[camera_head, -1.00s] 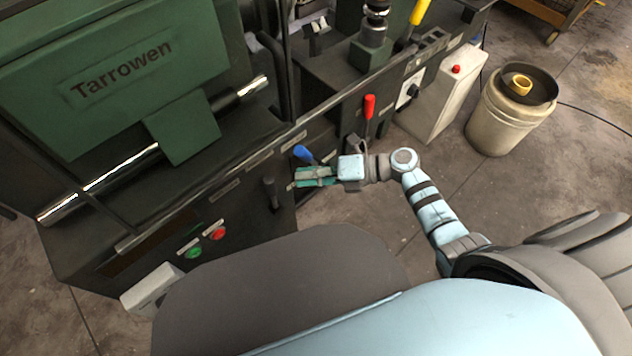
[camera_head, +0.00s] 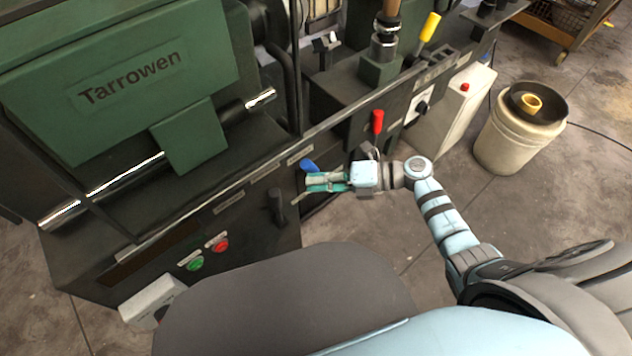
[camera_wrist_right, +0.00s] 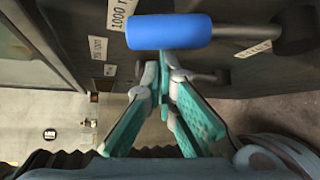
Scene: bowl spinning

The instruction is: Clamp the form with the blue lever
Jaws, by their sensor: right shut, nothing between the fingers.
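The blue lever (camera_head: 309,166) sticks out from the front of the dark machine, in the middle of the head view. In the right wrist view its blue grip (camera_wrist_right: 170,31) lies sideways just beyond the fingertips, with its shaft running right to a dark hub. My right gripper (camera_head: 308,183) is shut and empty, just below the blue grip in the head view. In the right wrist view the fingertips (camera_wrist_right: 165,62) meet close under the grip; whether they touch it I cannot tell. I cannot clearly make out the form. My left gripper is not in view.
A red lever (camera_head: 377,122) and a yellow-handled lever (camera_head: 430,27) stand to the right on the machine. A dark lever (camera_head: 277,207) is left of my gripper. Green (camera_head: 194,264) and red (camera_head: 221,246) buttons sit lower left. A bucket (camera_head: 513,138) stands on the floor at right.

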